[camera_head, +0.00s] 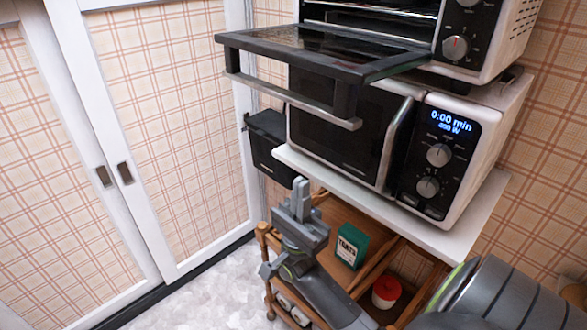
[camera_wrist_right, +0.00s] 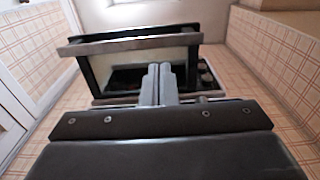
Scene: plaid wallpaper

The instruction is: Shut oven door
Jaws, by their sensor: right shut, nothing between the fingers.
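The toaster oven (camera_head: 483,38) stands on top of a white microwave. Its door (camera_head: 320,50) is folded down, about level, and sticks out past the microwave front. A metal handle bar (camera_head: 290,98) hangs below the door's outer edge. My right gripper (camera_head: 300,187) is below the door, in front of the shelf, apart from the door and pointing up. Its fingers are shut together and empty. In the right wrist view, the shut fingers (camera_wrist_right: 158,72) point up toward the oven, and the open door (camera_wrist_right: 135,42) shows above them. My left gripper is not in view.
The microwave (camera_head: 465,160) sits on a white shelf board (camera_head: 400,210). Below it, a wooden cart (camera_head: 350,215) holds a green box (camera_head: 351,246) and a red-lidded jar (camera_head: 386,291). A black bin (camera_head: 268,147) hangs left of the microwave. White-framed sliding doors (camera_head: 150,130) stand at left, with clear floor before them.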

